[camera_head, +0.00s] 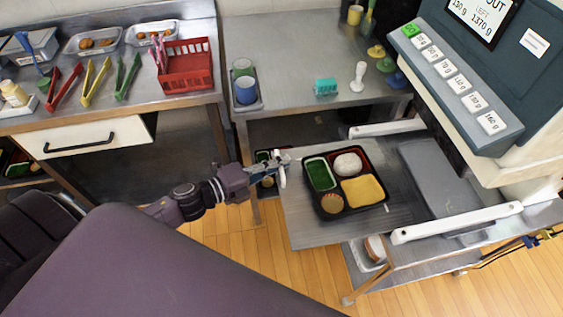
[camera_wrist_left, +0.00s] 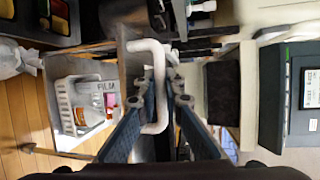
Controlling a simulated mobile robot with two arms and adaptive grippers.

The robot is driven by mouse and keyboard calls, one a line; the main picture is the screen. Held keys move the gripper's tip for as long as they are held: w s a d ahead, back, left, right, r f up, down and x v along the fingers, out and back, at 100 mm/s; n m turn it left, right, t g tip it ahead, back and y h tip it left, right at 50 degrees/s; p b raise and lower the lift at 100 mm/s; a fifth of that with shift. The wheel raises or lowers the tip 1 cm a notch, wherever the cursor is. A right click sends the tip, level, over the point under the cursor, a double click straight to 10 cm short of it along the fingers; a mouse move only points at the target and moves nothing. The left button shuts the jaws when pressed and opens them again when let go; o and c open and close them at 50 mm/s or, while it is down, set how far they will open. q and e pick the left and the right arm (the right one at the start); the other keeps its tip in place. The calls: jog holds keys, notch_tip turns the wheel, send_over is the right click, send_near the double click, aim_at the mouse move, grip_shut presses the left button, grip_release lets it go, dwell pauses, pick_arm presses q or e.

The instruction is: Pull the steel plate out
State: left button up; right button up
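The steel plate (camera_head: 300,215) is a flat metal sheet that sticks out from between two white rails toward the left in the head view. A black bento tray (camera_head: 319,209) lies on it with food in several compartments. A white handle (camera_head: 281,174) is at its left edge; it also shows as a bent bar in the left wrist view (camera_wrist_left: 159,75). My left gripper (camera_head: 282,163) is at this handle. Its blue fingers (camera_wrist_left: 160,98) stand apart, with the bar between them and a gap visible beside it. My right gripper is not in view.
The weighing machine (camera_head: 480,95) with a button panel stands at the right, beside the white rail (camera_head: 455,222). A steel table (camera_head: 300,60) with cups and a teal box is behind. A white basket (camera_wrist_left: 68,105) shows at left in the wrist view.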

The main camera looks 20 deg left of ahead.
pick_arm(q)
jog(key=shift+o, duration=1)
jog(key=v, duration=1.2)
